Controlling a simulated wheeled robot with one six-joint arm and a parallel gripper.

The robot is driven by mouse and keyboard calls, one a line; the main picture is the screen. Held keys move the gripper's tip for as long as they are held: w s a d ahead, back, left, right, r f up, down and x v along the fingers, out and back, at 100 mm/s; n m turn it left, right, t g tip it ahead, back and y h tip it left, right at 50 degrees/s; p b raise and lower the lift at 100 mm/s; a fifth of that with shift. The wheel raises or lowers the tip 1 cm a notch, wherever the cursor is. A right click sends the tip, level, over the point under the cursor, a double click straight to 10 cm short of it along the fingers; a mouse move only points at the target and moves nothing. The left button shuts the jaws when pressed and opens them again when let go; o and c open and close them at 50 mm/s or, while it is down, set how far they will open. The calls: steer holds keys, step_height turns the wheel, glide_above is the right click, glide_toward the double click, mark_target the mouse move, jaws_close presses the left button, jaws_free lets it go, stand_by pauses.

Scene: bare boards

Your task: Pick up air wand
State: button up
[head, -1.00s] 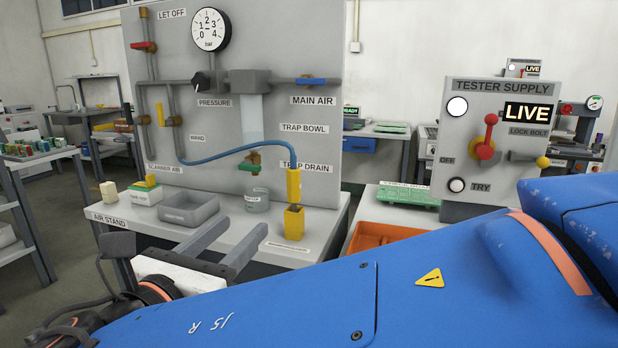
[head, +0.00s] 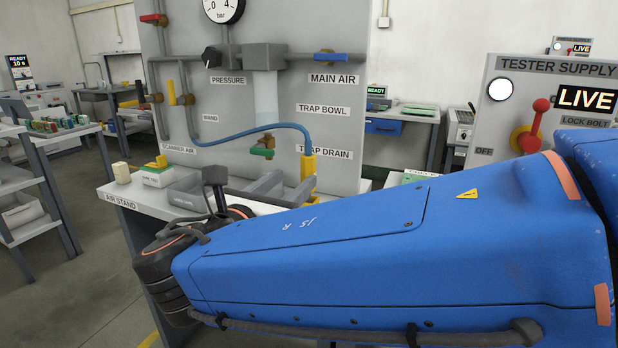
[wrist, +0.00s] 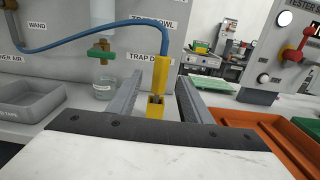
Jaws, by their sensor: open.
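The air wand (head: 308,166) is a yellow upright handle with a blue hose (head: 245,134) running from its top to the panel's pipework. In the wrist view the wand (wrist: 161,72) stands in a yellow holder (wrist: 155,108) on the air stand's grey top. My gripper (wrist: 160,80) is open and empty. Its two grey fingers point toward the wand, one on each side of it in the wrist view. Whether the tips reach level with the wand is hard to tell. In the head view my gripper (head: 285,184) is partly hidden behind my blue arm, as is the wand's lower part.
A grey tray (wrist: 38,98) and a glass jar (wrist: 103,89) are left of the wand. A green-handled drain valve (wrist: 101,55) sits above the jar. An orange bin (wrist: 245,125) lies to the right. The upright panel (head: 350,80) stands behind.

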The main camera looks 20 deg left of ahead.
mark_target(305, 167)
steer(key=shift+w+d, duration=0.1)
steer(key=shift+w, duration=1.45)
steer(key=shift+w+d+r, duration=0.15)
steer(key=shift+w, duration=1.15)
steer(key=shift+w+d+r, duration=0.1)
steer(key=shift+w+d, duration=0.05)
steer(key=shift+w, duration=1.1)
jaws_close()
